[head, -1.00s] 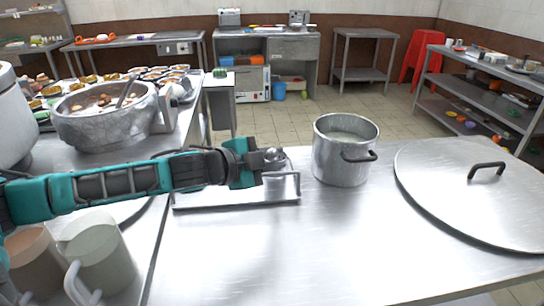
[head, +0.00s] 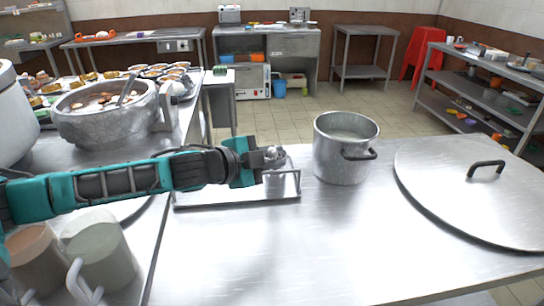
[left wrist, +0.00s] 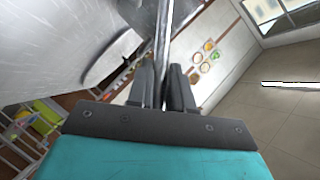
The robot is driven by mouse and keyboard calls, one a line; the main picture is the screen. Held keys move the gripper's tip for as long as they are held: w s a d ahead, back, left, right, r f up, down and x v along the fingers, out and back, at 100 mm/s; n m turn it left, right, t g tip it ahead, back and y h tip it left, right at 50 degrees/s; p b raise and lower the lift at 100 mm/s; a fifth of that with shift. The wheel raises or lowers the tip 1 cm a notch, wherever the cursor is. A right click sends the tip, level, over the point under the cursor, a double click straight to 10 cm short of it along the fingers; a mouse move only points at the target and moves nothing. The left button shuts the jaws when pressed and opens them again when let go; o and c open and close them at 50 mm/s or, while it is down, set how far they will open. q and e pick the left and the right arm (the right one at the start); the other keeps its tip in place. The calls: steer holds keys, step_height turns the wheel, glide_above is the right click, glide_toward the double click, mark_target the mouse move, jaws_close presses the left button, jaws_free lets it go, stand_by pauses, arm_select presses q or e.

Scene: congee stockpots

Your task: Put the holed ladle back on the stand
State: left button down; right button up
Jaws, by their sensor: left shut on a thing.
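My left gripper (head: 259,162) is over the back part of the steel counter, above a shallow metal stand (head: 225,199). It is shut on the holed ladle, whose grey metal head (head: 274,158) shows just past the fingers. In the left wrist view the ladle's thin shiny handle (left wrist: 163,45) runs between the two dark fingers (left wrist: 162,85). The stand lies partly beneath my gripper and arm. I cannot tell whether the ladle touches it. The holes are too small to make out. My right gripper is not in view.
A steel pot (head: 340,160) with black handles stands just right of the stand. A large round lid (head: 450,205) lies on the right. A big pot of food (head: 105,125) and two mugs (head: 100,255) are on the left. The front middle counter is clear.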

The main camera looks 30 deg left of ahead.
arm_select(q)
steer(key=shift+f, duration=0.35)
steer(key=c, duration=0.9)
jaws_free()
steer(key=shift+c, duration=0.2)
steer(key=shift+s, duration=0.1)
